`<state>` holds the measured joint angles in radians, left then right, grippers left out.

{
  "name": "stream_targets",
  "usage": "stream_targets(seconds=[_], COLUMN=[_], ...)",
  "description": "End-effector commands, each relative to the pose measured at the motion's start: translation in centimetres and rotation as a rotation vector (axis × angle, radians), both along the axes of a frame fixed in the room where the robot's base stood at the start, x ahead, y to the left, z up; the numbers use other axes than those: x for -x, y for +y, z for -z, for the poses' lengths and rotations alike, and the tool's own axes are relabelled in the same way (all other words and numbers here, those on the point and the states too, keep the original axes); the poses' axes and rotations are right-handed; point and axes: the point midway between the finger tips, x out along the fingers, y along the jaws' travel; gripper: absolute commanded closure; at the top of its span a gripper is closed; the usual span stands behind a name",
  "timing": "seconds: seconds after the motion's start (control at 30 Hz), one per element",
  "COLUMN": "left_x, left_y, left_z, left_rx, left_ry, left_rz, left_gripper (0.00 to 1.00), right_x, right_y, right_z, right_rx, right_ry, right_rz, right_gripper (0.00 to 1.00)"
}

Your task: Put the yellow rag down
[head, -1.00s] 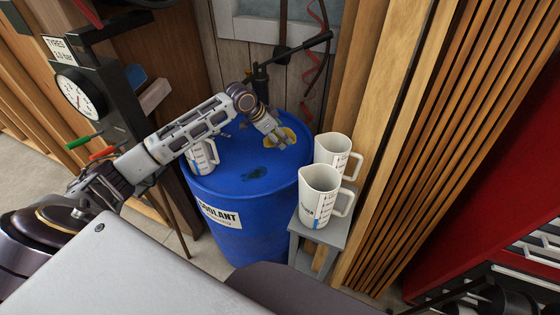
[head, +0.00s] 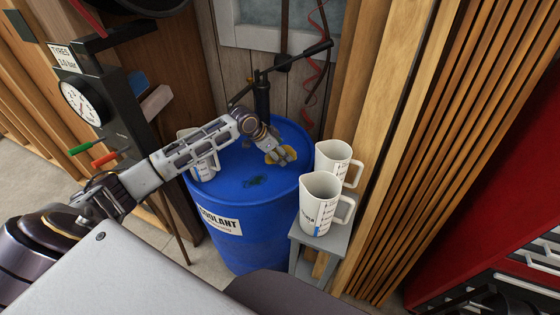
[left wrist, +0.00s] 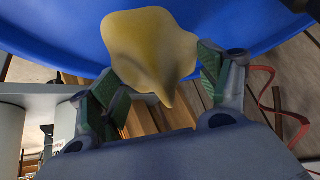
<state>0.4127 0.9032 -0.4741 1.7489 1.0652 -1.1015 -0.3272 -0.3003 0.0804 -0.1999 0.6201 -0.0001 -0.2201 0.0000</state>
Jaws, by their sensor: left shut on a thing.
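The yellow rag (head: 290,153) is in my left gripper (head: 279,157), over the right part of the blue coolant drum's top (head: 225,178). In the left wrist view the rag (left wrist: 150,45) is bunched between the two fingers of the gripper (left wrist: 155,70), with its wide part spread beyond the fingertips against the blue drum. I cannot tell whether the rag touches the drum top. A dark wet patch (head: 255,181) lies on the drum top, nearer me and left of the rag. My right gripper is not in view.
A white measuring jug (head: 205,165) stands on the drum's left side, partly behind my arm. Two more jugs (head: 320,205) (head: 333,160) stand on a small grey stand (head: 318,243) to the right. A black hand pump (head: 262,95) rises at the drum's back.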

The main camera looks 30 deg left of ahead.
Motion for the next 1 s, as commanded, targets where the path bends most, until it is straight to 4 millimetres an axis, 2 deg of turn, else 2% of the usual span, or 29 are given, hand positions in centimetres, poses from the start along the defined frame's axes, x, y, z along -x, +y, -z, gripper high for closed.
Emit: stream_targets(seconds=[0.37, 0.8, 1.0], left_x=[0.0, 0.0, 0.0], left_y=[0.0, 0.0, 0.0], left_z=[0.3, 4.7, 5.1], left_rx=[0.0, 0.0, 0.0], left_ry=[0.0, 0.0, 0.0], left_rz=[-0.001, -0.001, 0.0], left_gripper=[0.42, 0.42, 0.42], right_x=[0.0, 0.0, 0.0], right_y=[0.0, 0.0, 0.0], right_z=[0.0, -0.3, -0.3], right_rx=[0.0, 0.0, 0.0], right_ry=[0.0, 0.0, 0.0], right_rz=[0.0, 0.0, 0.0], right_gripper=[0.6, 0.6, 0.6])
